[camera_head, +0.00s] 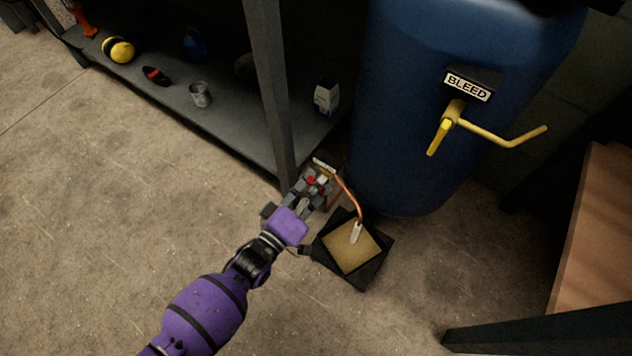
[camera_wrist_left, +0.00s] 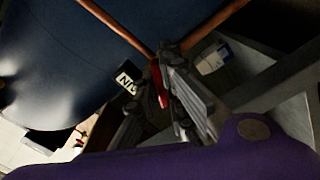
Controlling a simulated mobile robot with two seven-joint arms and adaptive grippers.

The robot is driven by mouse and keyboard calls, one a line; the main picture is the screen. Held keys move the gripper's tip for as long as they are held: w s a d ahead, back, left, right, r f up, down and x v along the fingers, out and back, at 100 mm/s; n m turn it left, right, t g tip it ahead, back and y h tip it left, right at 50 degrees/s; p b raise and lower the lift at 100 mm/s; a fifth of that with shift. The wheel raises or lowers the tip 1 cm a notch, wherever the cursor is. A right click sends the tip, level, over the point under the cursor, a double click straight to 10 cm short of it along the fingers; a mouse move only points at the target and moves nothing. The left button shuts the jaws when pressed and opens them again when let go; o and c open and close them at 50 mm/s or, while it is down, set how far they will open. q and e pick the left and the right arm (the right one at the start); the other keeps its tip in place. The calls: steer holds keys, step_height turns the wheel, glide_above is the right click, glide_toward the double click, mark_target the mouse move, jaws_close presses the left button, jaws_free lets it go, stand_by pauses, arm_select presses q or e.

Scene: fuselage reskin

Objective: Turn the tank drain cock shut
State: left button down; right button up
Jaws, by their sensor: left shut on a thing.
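The blue tank (camera_head: 420,120) stands upright at the upper right. The drain cock (camera_head: 324,178) is low by the tank's left side, on copper pipe, largely hidden by my gripper. Its red handle shows between the fingers in the left wrist view (camera_wrist_left: 158,82). My left gripper (camera_head: 317,185) reaches up from the lower left and is shut on the handle. The handle's exact angle is hard to tell. A small white label with dark lettering (camera_wrist_left: 126,79), partly hidden, is beside the cock in the left wrist view. My right gripper is not in view.
A black tray with a tan pad (camera_head: 350,252) lies on the floor below the copper outlet pipe (camera_head: 350,193). A yellow bleed lever (camera_head: 500,133) sticks out from the tank. A dark shelf post (camera_head: 268,85) stands close left of the cock. Floor at left is clear.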

arm_select(q)
steer(key=m+p, duration=0.1)
steer(key=m, duration=0.4)
steer(key=shift+a+f+m, duration=0.1)
steer(key=shift+f+m, duration=0.05)
steer(key=shift+m, duration=0.15)
steer(key=m+p, duration=0.1)
steer(key=m, duration=0.3)
steer(key=shift+a+m, duration=0.1)
steer(key=shift+m, duration=1.1)
steer(key=c, duration=1.9)
jaws_free()
steer(key=shift+o, duration=0.2)
steer(key=v, duration=1.2)
